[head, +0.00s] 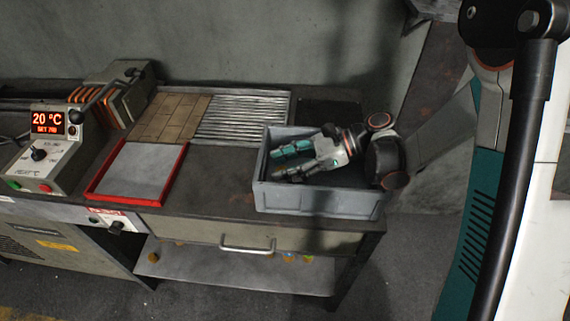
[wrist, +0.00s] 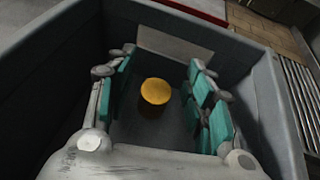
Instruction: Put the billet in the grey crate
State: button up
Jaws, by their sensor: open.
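The billet (wrist: 155,92), a short yellow-orange cylinder, stands upright on the floor inside the grey crate (head: 315,200) in the wrist view. The crate is on the right end of the bench in the head view, and its walls (wrist: 258,70) surround the billet in the wrist view. My gripper (head: 280,163) is down inside the crate, with its teal-padded fingers open. In the wrist view the fingers (wrist: 160,62) are spread on both sides of the billet, with gaps on each side. The billet is hidden in the head view.
A red-rimmed tray (head: 140,170), a tile patch (head: 172,118) and a ribbed metal rack (head: 243,118) lie left of the crate. A heater control box (head: 45,150) reads 20 °C. A lower shelf (head: 225,272) holds small orange things. A wall stands behind.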

jog(key=r+p+v, duration=0.1)
jog(key=p+v, duration=0.3)
jog(key=v, duration=0.8)
jog(key=w+a+r+m+t+y, duration=0.1)
jog(key=w+r+m+t+y, duration=0.1)
jog(key=w+r+m+t, duration=0.6)
jog(key=w+a+r+m+t+y, duration=0.1)
jog(key=a+r+m+t, duration=0.15)
jog(key=r, duration=1.05)
jog(key=w+d+r+m+t+h, duration=0.3)
jog(key=d+r+m+t+h, duration=0.75)
jog(key=m, duration=0.85)
jog(key=s+d+f+m+g+h, duration=0.4)
jog(key=s+d+m+h, duration=0.5)
jog(key=m, duration=0.7)
jog(key=s+a+f+m+g+y, duration=0.3)
jog(key=s+f+m+g, duration=0.4)
jog(key=s+f, duration=1)
jog(key=s+a+m, duration=0.1)
jog(key=m, duration=0.2)
jog(key=shift+g, duration=0.4)
